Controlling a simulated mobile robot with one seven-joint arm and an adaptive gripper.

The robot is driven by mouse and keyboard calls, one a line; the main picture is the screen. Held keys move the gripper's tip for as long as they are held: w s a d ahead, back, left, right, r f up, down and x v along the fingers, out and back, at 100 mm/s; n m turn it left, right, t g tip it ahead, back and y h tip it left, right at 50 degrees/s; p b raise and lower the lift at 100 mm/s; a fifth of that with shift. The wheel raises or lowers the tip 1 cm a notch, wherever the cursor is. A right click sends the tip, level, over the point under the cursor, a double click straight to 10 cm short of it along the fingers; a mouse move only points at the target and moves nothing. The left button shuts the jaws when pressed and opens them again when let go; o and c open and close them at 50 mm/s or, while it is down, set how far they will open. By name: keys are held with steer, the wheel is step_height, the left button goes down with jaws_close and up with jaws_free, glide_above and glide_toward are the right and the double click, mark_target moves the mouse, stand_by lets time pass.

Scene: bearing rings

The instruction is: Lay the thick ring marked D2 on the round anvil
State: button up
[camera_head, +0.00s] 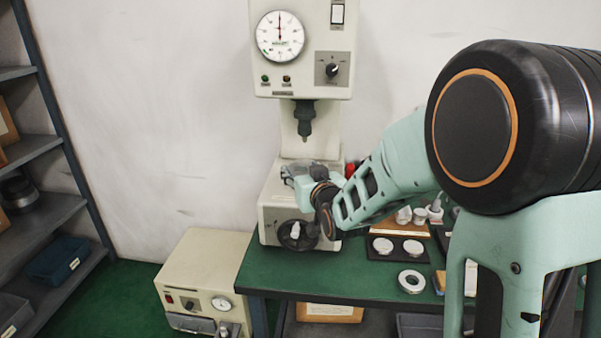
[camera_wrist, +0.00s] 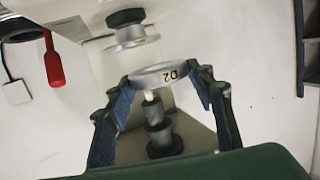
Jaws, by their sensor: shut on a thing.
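The thick ring marked D2 (camera_wrist: 152,78) is pale metal, with its label facing the wrist camera. My gripper (camera_wrist: 164,82) is shut on it, one blue-padded finger on each side. The wrist view looks upside down. The round anvil (camera_wrist: 128,40) is a silver disc on a dark stem, beyond the ring in that view, with a gap between them. The dark stepped indenter (camera_wrist: 162,135) has its light tip close to the ring's other side in the picture. In the head view my gripper (camera_head: 305,180) is at the press; ring and anvil cannot be made out there.
The press body (camera_head: 275,205) stands on the green table (camera_head: 345,275), with a dark handwheel (camera_head: 298,236) in front. A black tray (camera_head: 398,258) with two pale rings and a loose ring (camera_head: 411,281) lie to the right. A red handle (camera_wrist: 54,62) shows beside the anvil.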

mark_target(304, 166)
steer(key=w, duration=0.1)
steer(key=w+f, duration=0.1)
steer(key=w, duration=0.3)
steer(key=shift+w+d+f+b, duration=0.1)
steer(key=shift+w+f+b, duration=0.15)
steer(key=shift+b, duration=0.15)
steer(key=shift+w+f+b, duration=0.15)
steer(key=shift+w+b, duration=0.15)
steer(key=shift+w, duration=0.6)
steer(key=shift+b, duration=0.8)
stand_by(0.3)
steer(key=shift+f+b, duration=0.55)
steer(key=shift+b, duration=0.25)
steer(key=o, duration=1.5)
steer(key=shift+o, duration=0.3)
steer(key=shift+s+f, duration=0.1)
